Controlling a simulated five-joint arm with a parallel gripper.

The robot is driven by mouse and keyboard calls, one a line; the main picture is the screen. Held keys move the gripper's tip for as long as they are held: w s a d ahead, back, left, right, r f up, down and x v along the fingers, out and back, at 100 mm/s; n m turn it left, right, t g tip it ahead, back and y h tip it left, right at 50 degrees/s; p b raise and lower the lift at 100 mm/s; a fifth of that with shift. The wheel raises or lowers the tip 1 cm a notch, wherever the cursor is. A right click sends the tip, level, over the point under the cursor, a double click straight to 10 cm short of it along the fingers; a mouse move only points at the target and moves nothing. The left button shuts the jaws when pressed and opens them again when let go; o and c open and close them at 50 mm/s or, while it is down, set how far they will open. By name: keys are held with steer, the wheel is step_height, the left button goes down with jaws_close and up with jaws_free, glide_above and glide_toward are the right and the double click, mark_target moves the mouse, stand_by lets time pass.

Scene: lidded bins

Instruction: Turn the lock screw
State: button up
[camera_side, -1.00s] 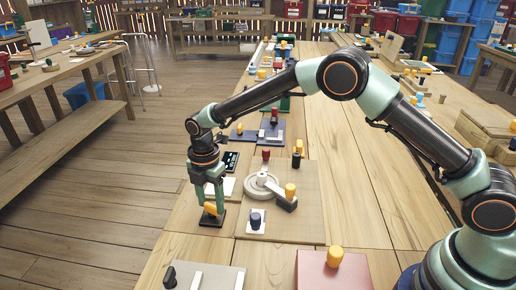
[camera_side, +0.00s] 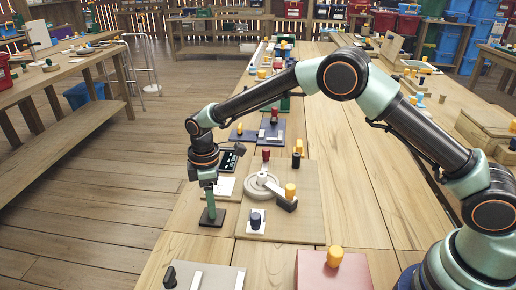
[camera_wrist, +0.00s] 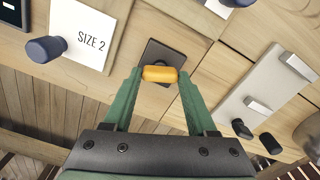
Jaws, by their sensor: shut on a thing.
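The lock screw, an orange bar-shaped knob (camera_wrist: 160,74), stands on a small dark square plate (camera_wrist: 172,58) in the wrist view. My gripper (camera_wrist: 160,79) has one green finger at each end of the knob and is shut on it. In the side view my gripper (camera_side: 211,216) points straight down over the dark plate (camera_side: 219,223), near the left edge of the table. There its fingers line up one behind the other and hide the knob.
Right of my gripper, a wooden board carries a grey wheel (camera_side: 257,192), a yellow knob (camera_side: 290,190) and a dark blue knob (camera_side: 256,219). A grey panel (camera_side: 225,272) and a pink box (camera_side: 318,275) lie at the front.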

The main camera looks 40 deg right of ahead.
steer(key=m, duration=0.4)
steer(key=shift+m, duration=2.2)
steer(key=o, duration=1.4)
steer(key=shift+c, duration=0.2)
step_height(320, 180, up, 12)
steer(key=shift+r, duration=0.1)
